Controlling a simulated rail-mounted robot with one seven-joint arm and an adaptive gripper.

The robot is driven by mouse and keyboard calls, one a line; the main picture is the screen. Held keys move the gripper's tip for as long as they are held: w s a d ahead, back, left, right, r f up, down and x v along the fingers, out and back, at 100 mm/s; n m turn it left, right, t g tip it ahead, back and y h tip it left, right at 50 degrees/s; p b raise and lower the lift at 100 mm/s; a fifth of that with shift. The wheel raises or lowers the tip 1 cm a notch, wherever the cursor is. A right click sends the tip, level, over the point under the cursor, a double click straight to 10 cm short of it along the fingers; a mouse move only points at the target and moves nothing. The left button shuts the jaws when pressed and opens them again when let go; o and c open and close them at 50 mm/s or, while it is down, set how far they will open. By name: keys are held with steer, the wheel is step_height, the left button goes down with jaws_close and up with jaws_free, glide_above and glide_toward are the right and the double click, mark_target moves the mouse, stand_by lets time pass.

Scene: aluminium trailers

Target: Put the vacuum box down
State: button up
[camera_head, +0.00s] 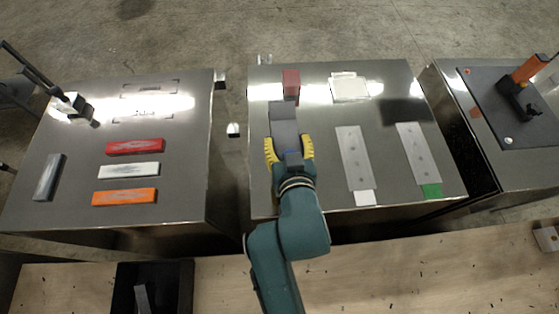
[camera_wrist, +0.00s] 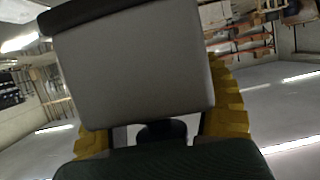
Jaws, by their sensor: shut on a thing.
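My gripper (camera_head: 289,152), with yellow-padded fingers, is over the left part of the middle aluminium trailer (camera_head: 320,120). It is shut on a grey box (camera_head: 284,122), which looks like the vacuum box. In the wrist view the grey box (camera_wrist: 140,65) fills the middle between the yellow fingers, with a dark edge along its top. I cannot tell whether its underside touches the trailer top. A reddish block (camera_head: 291,83) stands just beyond the box in the head view.
Two grey plates, one with a white end (camera_head: 355,160) and one with a green end (camera_head: 417,155), lie right of my gripper. A pale square piece (camera_head: 349,87) lies behind them. The left trailer (camera_head: 80,200) holds red, white and orange bars. A gap separates the trailers.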

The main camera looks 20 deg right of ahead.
steer(key=f, duration=0.9)
steer(key=shift+w+d+f, duration=0.1)
steer(key=shift+d, duration=0.3)
steer(key=o, duration=0.8)
steer(key=shift+f, duration=0.35)
steer(key=o, duration=0.5)
steer(key=shift+c, duration=0.2)
steer(key=shift+r, duration=0.1)
